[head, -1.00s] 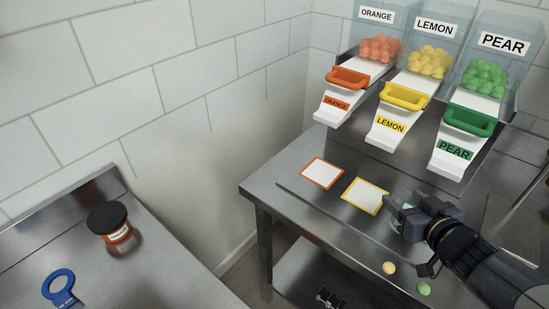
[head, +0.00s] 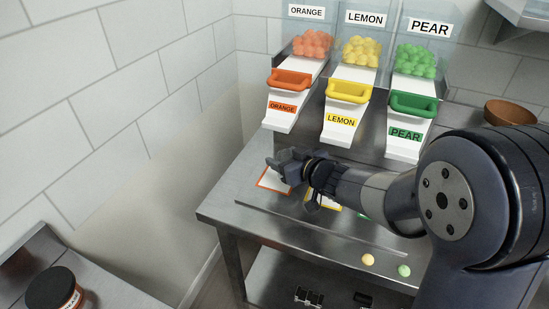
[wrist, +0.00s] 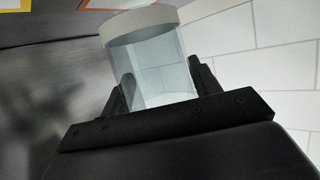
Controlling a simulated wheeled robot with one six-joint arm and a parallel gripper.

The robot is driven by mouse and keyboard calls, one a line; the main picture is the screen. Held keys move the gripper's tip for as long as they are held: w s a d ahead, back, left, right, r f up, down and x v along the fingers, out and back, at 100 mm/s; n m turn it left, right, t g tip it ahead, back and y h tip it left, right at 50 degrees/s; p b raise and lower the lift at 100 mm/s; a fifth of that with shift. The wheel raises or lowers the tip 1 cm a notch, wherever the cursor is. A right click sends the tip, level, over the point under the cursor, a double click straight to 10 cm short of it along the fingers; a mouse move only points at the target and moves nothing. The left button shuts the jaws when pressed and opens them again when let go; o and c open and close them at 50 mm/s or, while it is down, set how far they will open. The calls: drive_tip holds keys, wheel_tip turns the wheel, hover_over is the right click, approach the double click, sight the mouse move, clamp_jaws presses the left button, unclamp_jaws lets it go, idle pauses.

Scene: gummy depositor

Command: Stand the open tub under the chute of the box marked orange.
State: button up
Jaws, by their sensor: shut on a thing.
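The orange box (head: 310,40) is the leftmost of the clear boxes and holds orange gummies. Its white chute (head: 280,118) slopes down below an orange handle (head: 291,80). My gripper (head: 277,165) is below this chute, over an orange-bordered white square (head: 266,181) on the steel table. In the wrist view, my gripper (wrist: 162,85) is shut on the clear tub (wrist: 152,62), which has a pale rim. The tub is hidden in the head view. I cannot tell whether it touches the table.
Lemon (head: 361,50) and pear (head: 416,60) boxes stand to the right. My arm covers much of the yellow-bordered square (head: 325,199). A black-lidded jar (head: 52,290) is on the left counter. A brown bowl (head: 510,111) is at the right.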

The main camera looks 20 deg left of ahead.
drive_tip(key=w+a, duration=0.2)
drive_tip(key=a, duration=0.1)
drive_tip(key=shift+w+a, duration=0.2)
drive_tip(key=shift+w, duration=0.15)
drive_tip(key=shift+w+a+f+b, duration=0.15)
drive_tip(key=shift+f+b, duration=0.25)
drive_tip(key=shift+f, duration=1.35)
drive_tip(key=shift+f, duration=0.15)
drive_tip(key=o, duration=1)
drive_tip(key=shift+r, duration=0.25)
drive_tip(key=p+v, duration=0.1)
drive_tip(key=v, duration=1.1)
